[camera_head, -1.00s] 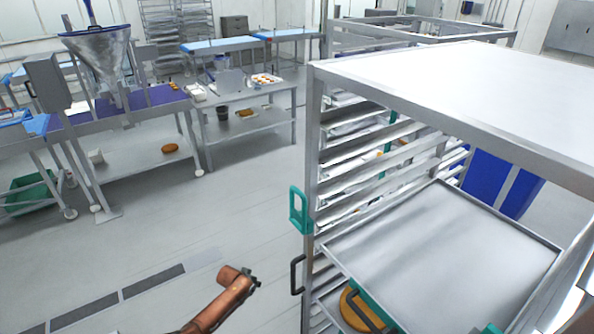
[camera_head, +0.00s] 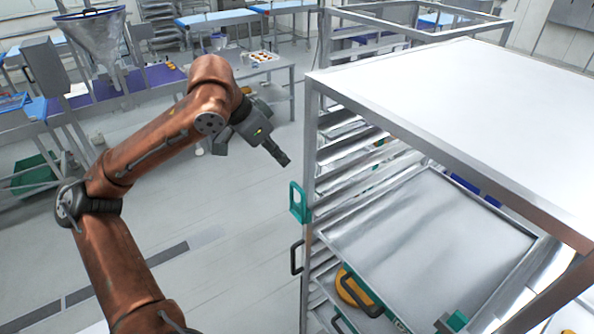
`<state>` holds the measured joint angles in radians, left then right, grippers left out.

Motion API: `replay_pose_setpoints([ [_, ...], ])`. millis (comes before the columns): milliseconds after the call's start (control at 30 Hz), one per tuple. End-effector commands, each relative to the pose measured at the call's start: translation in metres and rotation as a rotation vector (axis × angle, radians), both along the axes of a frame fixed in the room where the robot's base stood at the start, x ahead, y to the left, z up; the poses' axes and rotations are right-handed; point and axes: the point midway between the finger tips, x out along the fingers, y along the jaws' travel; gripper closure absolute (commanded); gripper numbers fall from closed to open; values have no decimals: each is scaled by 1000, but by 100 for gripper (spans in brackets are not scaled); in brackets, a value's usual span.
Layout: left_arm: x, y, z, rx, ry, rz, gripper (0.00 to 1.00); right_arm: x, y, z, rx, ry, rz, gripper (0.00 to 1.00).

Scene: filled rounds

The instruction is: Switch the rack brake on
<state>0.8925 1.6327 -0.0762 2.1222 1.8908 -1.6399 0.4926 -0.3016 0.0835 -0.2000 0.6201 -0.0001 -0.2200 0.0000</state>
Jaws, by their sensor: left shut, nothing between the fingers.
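The metal rack (camera_head: 470,125) stands at the right, with a flat top and several tray levels. A teal loop-shaped piece (camera_head: 294,203) sticks out from its near left post, and a black handle (camera_head: 294,258) sits below it on the same post. I cannot tell which part is the brake or its setting. My left gripper (camera_head: 282,157) is shut and empty. In the picture it lies above and left of the teal loop, apart from it, pointing down to the right. My right gripper is not in view.
A large tray (camera_head: 430,240) juts from the rack, with a yellow round thing (camera_head: 347,287) below it. A funnel (camera_head: 93,45) and benches stand at the back left. The floor (camera_head: 240,250) left of the rack is clear.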

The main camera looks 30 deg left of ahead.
Motion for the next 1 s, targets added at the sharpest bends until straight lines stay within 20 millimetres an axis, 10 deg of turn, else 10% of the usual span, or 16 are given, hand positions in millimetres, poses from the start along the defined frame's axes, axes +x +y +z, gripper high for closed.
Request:
replay_pose_setpoints([
  [467,-1,-2,-5,8,5,-3,100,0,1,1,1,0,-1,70],
  [1000,38,-18,-76,6,6,-4,100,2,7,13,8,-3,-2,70],
])
